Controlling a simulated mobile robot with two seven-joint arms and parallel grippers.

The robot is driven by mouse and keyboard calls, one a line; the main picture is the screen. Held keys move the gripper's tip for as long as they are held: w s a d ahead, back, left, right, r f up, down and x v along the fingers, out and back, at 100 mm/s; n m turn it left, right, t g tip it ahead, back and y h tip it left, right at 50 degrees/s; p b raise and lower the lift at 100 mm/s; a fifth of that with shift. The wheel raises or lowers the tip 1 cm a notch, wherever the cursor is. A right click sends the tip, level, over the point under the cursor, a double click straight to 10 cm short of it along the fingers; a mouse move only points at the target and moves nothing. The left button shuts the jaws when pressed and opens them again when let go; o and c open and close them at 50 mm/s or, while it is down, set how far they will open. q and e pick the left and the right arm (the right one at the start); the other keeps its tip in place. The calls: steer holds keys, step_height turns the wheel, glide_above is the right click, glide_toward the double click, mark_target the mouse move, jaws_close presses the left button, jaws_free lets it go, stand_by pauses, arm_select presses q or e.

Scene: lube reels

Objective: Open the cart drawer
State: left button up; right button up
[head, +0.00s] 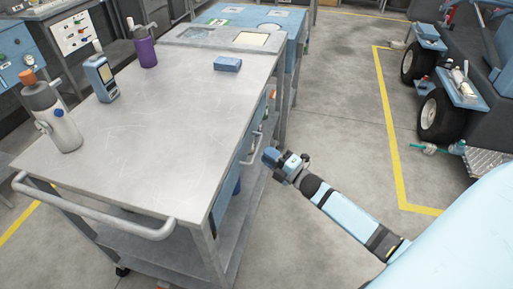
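The cart (170,105) has a grey metal top and stands at the left and centre. Its blue drawer front (245,146) is on the right side under the top, seen at a steep angle. A pale bar handle (257,148) sticks out from it. The drawer looks closed, though the angle hides much of its front. My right gripper (271,157) is just right of the handle, at the end of my light blue arm. Its fingertips are small and dark, so I cannot tell whether they are apart or touch the handle. My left gripper is out of view.
On the cart top are a grey bottle with an orange cap (55,115), a handheld meter (102,80), a purple bottle (145,47) and a blue box (228,64). A push bar (95,212) runs along the near end.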

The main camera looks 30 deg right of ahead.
mark_target(257, 146)
steer(key=x, duration=0.5)
jaws_close()
